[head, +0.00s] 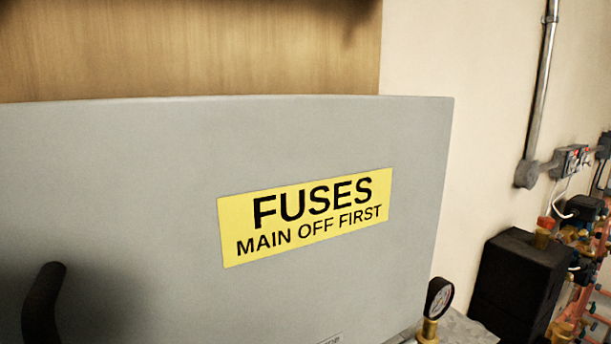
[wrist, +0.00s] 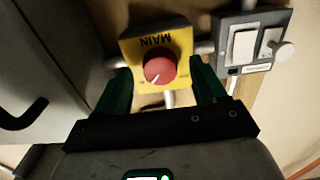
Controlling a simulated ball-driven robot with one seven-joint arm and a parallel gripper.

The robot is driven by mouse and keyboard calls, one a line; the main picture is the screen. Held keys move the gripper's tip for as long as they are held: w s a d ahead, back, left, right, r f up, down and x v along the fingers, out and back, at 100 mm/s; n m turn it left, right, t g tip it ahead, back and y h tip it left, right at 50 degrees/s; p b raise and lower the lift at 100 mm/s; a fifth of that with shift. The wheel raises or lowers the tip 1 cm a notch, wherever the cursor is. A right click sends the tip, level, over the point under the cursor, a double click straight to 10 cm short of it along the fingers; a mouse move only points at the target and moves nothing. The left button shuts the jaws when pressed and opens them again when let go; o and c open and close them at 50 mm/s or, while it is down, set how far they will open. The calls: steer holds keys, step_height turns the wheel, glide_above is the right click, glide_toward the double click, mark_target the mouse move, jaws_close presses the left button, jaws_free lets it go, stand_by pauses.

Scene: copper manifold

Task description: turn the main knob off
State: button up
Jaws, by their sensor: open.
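The main knob (wrist: 160,68) is a round red knob with a white pointer line, on a yellow plate (wrist: 183,40) marked MAIN, which appears upside down in the wrist view. My gripper (wrist: 161,82) is open, with one green finger on each side of the knob. I cannot tell whether the fingers touch it. The head view shows neither the knob nor my gripper.
A grey fuse panel (head: 140,190) with a yellow sign (head: 305,216) reading "FUSES MAIN OFF FIRST" fills much of the head view. Its black handle (head: 42,303) sticks out. A grey switch box (wrist: 251,43) sits right of the knob. A gauge (head: 438,298) stands near the panel.

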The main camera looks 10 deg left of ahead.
steer(key=shift+w+a, duration=0.25)
steer(key=shift+w, duration=0.1)
steer(key=c, duration=1)
steer(key=shift+c, duration=0.2)
steer(key=shift+n, duration=0.3)
steer(key=n+p, duration=0.2)
steer(key=n, duration=1.5)
steer(key=shift+n, duration=0.4)
